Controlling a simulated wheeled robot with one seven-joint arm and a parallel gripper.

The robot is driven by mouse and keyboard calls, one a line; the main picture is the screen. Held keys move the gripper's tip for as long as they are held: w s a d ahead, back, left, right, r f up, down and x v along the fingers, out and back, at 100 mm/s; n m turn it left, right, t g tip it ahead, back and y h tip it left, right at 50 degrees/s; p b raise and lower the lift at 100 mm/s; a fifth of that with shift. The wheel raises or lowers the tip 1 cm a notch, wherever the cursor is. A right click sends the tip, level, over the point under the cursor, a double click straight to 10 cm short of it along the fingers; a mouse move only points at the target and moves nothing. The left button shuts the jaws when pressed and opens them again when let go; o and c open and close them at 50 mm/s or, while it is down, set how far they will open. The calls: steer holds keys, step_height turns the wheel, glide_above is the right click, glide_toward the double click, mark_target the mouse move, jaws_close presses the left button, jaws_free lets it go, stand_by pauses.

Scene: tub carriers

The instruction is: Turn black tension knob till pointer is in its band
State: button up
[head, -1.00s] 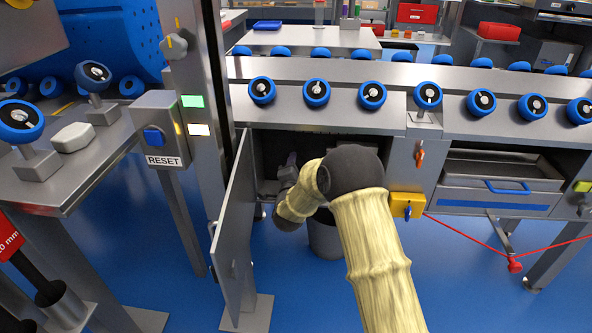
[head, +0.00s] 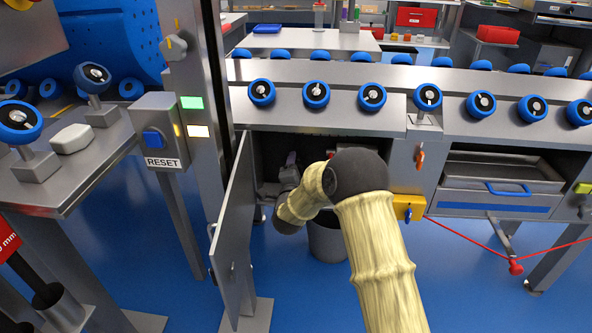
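My arm reaches through the open door of a dark cabinet (head: 262,133) under the roller line. My gripper (head: 291,158) is a small grey shape inside the cabinet, in shadow. Its fingers are too small and dark to tell open from shut. I cannot make out the black tension knob, its pointer or the band; the cabinet's inside is dark and partly covered by my arm.
The grey cabinet door (head: 236,225) stands open just left of my arm. A grey bin (head: 328,240) stands on the floor below. A yellow switch box (head: 408,207) is at the right. A RESET box (head: 160,130) is on a post at the left.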

steer(key=shift+s+r+p, duration=0.15)
steer(key=shift+s+p, duration=0.25)
steer(key=shift+s, duration=0.3)
steer(key=s+p, duration=0.4)
steer(key=s, duration=0.6)
steer(key=shift+s+a, duration=0.2)
steer(key=shift+s, duration=0.1)
